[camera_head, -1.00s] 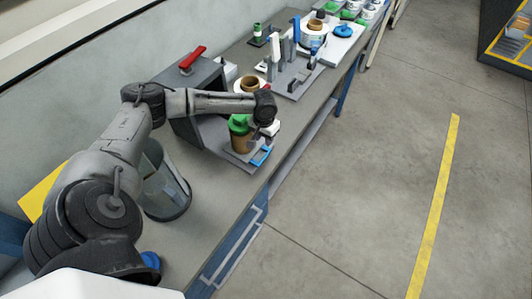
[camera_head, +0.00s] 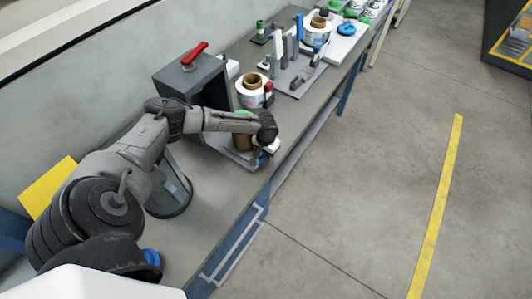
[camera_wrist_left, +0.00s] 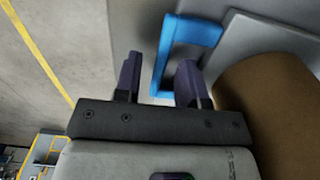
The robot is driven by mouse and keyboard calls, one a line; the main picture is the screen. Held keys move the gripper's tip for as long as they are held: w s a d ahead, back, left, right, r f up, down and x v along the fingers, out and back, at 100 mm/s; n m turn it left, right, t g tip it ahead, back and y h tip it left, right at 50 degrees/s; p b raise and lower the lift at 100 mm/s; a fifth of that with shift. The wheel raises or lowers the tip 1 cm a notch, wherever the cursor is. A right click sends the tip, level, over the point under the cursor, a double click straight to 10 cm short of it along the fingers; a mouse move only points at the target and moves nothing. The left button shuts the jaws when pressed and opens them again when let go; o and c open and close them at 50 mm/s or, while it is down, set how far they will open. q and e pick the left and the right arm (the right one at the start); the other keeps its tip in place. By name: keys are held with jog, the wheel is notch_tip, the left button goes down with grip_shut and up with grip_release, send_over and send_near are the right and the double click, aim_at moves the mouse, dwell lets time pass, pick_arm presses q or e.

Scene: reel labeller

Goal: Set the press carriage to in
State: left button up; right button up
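The grey press (camera_head: 188,80) with a red lever on top stands on the bench. Its carriage (camera_head: 240,158) sticks out at the front, toward the bench's front edge. A brown cylinder (camera_head: 242,141) with a green top stands on the carriage, partly hidden by my arm. The carriage's blue handle (camera_wrist_left: 208,32) is mostly hidden by my gripper in the head view. In the left wrist view, my left gripper (camera_wrist_left: 158,80) is open, with one bar of the handle between its two dark fingers. I cannot tell whether they touch it. My right gripper is not in view.
A label reel (camera_head: 251,95) and a grey fixture (camera_head: 292,75) stand beyond the press. The floor in front of the bench is clear.

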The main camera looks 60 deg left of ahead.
pick_arm(q)
grip_shut()
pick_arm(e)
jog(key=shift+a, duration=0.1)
pick_arm(q)
jog(key=shift+a, duration=0.1)
dwell(0.4)
